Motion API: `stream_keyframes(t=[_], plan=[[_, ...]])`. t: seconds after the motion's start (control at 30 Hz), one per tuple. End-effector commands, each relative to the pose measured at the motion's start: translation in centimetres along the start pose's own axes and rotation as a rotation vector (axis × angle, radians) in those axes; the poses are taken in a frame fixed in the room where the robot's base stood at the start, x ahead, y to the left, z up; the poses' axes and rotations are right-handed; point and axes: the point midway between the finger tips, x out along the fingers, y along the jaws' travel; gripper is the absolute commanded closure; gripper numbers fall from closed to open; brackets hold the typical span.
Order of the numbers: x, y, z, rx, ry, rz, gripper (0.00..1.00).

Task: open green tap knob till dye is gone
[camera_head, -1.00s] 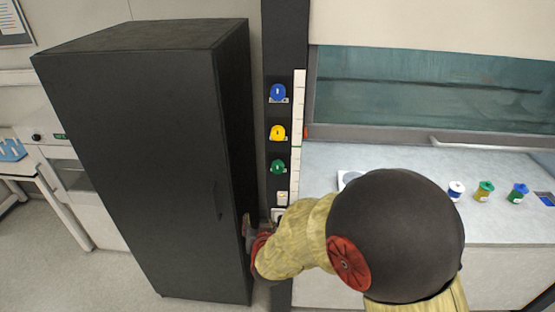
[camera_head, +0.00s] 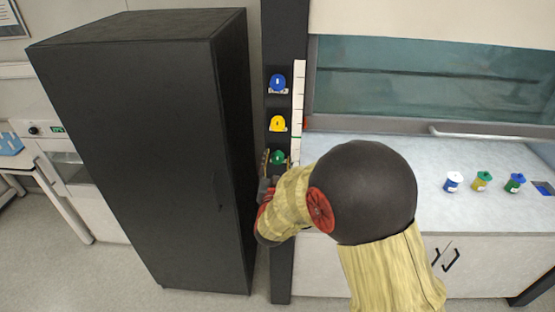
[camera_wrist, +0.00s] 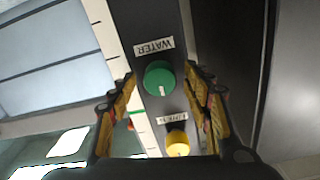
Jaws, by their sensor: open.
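The green tap knob (camera_head: 278,157) is on the dark vertical post, lowest of three knobs. In the wrist view the green knob (camera_wrist: 159,78) lies between my finger pads, by a "WATER" label (camera_wrist: 154,47); its pale mark points toward the yellow knob. My gripper (camera_head: 275,158) is at the green knob in the head view. In the wrist view my gripper (camera_wrist: 160,103) is open, with a finger on each side of the knob and visible gaps. I cannot tell how far the knob is in depth. No dye is clearly visible.
The yellow knob (camera_head: 278,123) and blue knob (camera_head: 278,83) sit above on the post. A tall black cabinet (camera_head: 135,150) stands close on the left. The bench (camera_head: 400,165) on the right holds several small capped jars (camera_head: 484,181).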

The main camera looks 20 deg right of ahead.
Motion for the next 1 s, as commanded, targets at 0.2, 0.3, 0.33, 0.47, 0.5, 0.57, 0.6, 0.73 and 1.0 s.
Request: stream_keyframes(t=[0.2,0.3,0.33,0.47,0.5,0.57,0.6,0.73,1.0], plan=[[1.01,-0.03,-0.04,0.000,0.001,-0.001,0.51],[1.02,-0.03,-0.04,0.000,0.001,-0.001,0.51],[1.01,-0.04,-0.05,0.000,0.001,-0.001,0.51],[1.00,-0.03,-0.05,0.000,0.001,-0.001,0.54],[1.00,-0.04,-0.05,0.000,0.001,-0.001,0.56],[0.99,-0.04,-0.04,0.000,0.001,-0.001,0.60],[0.99,-0.04,-0.04,0.000,0.001,-0.001,0.62],[0.99,-0.04,-0.04,0.000,0.001,-0.001,0.69],[0.98,-0.04,-0.05,0.000,0.001,-0.001,0.85]])
